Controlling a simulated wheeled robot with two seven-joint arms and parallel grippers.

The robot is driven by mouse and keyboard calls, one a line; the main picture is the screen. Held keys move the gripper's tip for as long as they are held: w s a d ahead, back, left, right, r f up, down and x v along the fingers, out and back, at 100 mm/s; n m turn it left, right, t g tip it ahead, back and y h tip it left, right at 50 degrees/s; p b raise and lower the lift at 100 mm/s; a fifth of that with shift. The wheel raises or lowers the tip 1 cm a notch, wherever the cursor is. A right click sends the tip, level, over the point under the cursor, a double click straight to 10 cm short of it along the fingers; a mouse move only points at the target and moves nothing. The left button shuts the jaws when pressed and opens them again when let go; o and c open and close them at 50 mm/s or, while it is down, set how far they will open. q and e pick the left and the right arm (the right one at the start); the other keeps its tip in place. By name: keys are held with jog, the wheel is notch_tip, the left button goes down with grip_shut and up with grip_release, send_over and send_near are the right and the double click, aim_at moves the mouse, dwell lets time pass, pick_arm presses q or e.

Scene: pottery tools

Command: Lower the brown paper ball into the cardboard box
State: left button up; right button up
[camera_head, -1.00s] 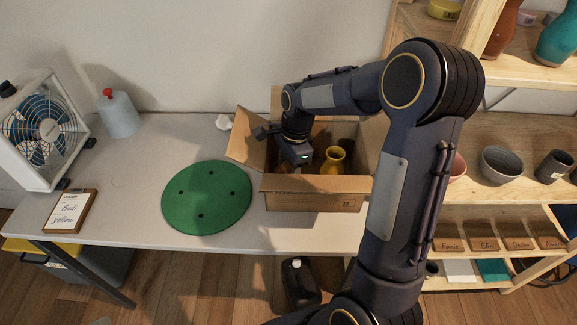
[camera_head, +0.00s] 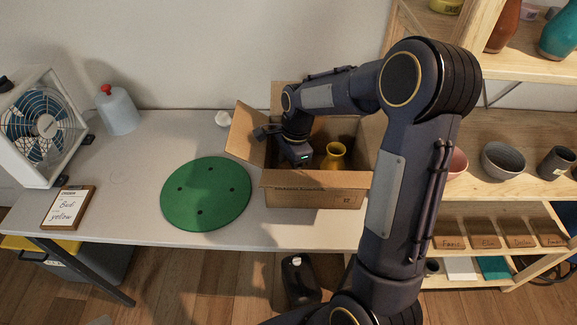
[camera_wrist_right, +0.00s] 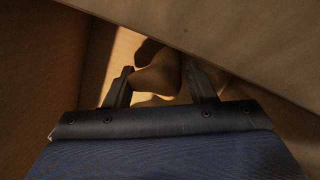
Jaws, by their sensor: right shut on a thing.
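The cardboard box (camera_head: 315,198) stands open on the table, its flaps spread. My right gripper (camera_wrist_right: 160,82) reaches down inside it, at the left part of the box. In the right wrist view it is shut on the brown paper ball (camera_wrist_right: 158,75), which sits between the fingertips close to the lit box floor. Whether the ball touches the floor I cannot tell. In the head view the ball and fingertips are hidden by the box's front wall and my wrist. A yellow vase (camera_head: 334,157) stands in the box to the right of the gripper. My left gripper is not in view.
Box walls rise close around the gripper. A green round board (camera_head: 206,193) lies left of the box. Shelves with bowls (camera_head: 503,160) stand right.

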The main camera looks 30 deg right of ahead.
jog(key=shift+f+b, duration=0.3)
jog(key=shift+f, duration=0.2)
dwell(0.3)
jog(key=o, duration=1)
jog(key=shift+r, duration=0.15)
